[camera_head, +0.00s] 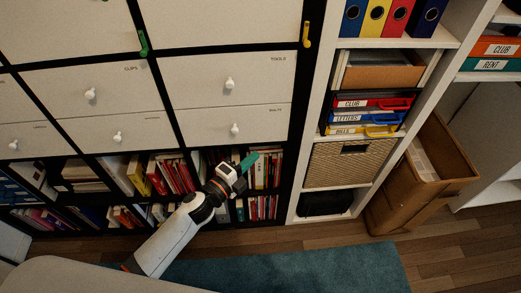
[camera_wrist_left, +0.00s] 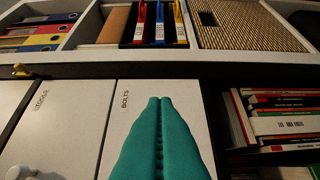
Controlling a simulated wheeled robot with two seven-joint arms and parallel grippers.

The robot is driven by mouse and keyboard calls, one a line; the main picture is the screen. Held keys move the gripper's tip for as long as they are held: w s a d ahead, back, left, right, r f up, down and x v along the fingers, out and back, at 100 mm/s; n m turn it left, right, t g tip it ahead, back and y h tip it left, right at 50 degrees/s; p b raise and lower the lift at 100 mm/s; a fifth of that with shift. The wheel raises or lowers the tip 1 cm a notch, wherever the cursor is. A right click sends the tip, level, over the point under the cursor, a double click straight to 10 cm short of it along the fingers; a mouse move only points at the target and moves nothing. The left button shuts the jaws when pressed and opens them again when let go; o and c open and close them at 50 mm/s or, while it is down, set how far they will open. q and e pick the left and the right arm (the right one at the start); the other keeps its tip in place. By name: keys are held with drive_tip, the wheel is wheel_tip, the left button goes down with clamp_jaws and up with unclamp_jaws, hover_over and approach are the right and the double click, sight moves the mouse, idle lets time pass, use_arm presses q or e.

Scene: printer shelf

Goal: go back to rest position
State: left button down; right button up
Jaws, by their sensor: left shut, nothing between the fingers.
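My left gripper (camera_head: 248,162) is low in front of the shelving, over the open book compartments and below the white drawers. Its teal fingers also fill the middle of the left wrist view (camera_wrist_left: 159,103). They are pressed together with nothing between them. In that view the fingers point past a white drawer front marked BOLTS (camera_wrist_left: 137,92). My left arm reaches up to the gripper from the lower left of the head view. My right gripper is not in view.
White drawers with round knobs, including one marked TOOLS (camera_head: 245,80), look shut. Books (camera_head: 267,170) stand beside the gripper. A wicker box (camera_head: 335,168) and labelled trays (camera_head: 367,115) sit in the right shelf. A brown bin (camera_head: 425,175) stands right. A teal rug (camera_head: 330,265) covers clear floor.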

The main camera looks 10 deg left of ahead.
use_arm(q)
drive_tip(key=s+a+f+n+g+y, duration=0.2)
drive_tip(key=s+a+f+n, duration=0.15)
drive_tip(key=f, duration=0.55)
drive_tip(key=s+a+f+n+g+y, duration=0.2)
drive_tip(key=s+a+f+n, duration=0.15)
drive_tip(key=f, duration=0.55)
drive_tip(key=s+a+f+n+g+y, duration=0.1)
drive_tip(key=s+a+f+n+y, duration=0.25)
drive_tip(key=f, duration=0.55)
drive_tip(key=s+f+n+g, duration=0.3)
drive_tip(key=s+f, duration=0.3)
drive_tip(key=s, duration=0.5)
drive_tip(key=s+f+n+g+y, duration=0.1)
drive_tip(key=s+f+n+g, duration=0.2)
drive_tip(key=s, duration=0.8)
drive_tip(key=s+f+n+g, duration=0.3)
drive_tip(key=s+f+n, duration=0.2)
drive_tip(key=s+f, duration=0.3)
drive_tip(key=s+a, duration=0.1)
drive_tip(key=s, duration=0.2)
drive_tip(key=shift+f+g, duration=0.3)
drive_tip(key=shift+g, duration=0.1)
